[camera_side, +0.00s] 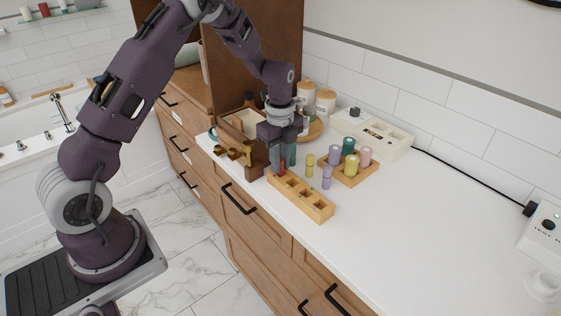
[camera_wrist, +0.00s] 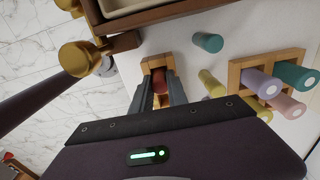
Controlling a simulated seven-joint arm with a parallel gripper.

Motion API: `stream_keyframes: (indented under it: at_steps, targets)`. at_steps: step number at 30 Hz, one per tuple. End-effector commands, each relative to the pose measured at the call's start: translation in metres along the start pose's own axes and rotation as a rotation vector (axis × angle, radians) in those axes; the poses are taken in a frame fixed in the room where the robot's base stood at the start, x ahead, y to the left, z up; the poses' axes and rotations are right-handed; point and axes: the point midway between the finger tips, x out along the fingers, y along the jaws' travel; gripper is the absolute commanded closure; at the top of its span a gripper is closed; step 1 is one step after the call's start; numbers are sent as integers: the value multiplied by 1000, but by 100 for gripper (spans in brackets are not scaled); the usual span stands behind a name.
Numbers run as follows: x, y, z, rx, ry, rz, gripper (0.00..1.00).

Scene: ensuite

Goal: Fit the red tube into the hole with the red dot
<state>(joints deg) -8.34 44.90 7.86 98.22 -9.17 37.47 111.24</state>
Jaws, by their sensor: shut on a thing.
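My gripper (camera_side: 281,165) points down over the far end of a pale wooden block with a row of square holes (camera_side: 313,206). In the wrist view my gripper (camera_wrist: 159,98) is shut on the red tube (camera_wrist: 159,78), which stands about upright between the fingertips. The red tube (camera_side: 282,169) also shows low at the fingertips in the side view. The wooden block (camera_wrist: 154,63) frames the tube in the wrist view, so the tube is over or in the end hole; I cannot tell how deep. No red dot can be made out.
Beside the block stand loose tubes: teal (camera_wrist: 208,42), yellow (camera_side: 310,166) and lavender (camera_side: 327,178). A square wooden rack (camera_wrist: 236,77) with several coloured tubes is farther right. A brown box with brass knobs (camera_side: 240,153) is close left.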

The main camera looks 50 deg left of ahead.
Motion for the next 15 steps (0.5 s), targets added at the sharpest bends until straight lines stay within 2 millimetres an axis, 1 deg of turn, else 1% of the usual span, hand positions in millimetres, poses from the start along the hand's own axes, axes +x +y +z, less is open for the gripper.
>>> stream_keyframes:
  at_steps: [8,9,11,12,15]
  targets:
    - [2,0,0,0,0,0,100]
    - [2,0,0,0,0,0,79]
    - [2,0,0,0,0,0,67]
    - [2,0,0,0,0,0,59]
    - [2,0,0,0,0,0,59]
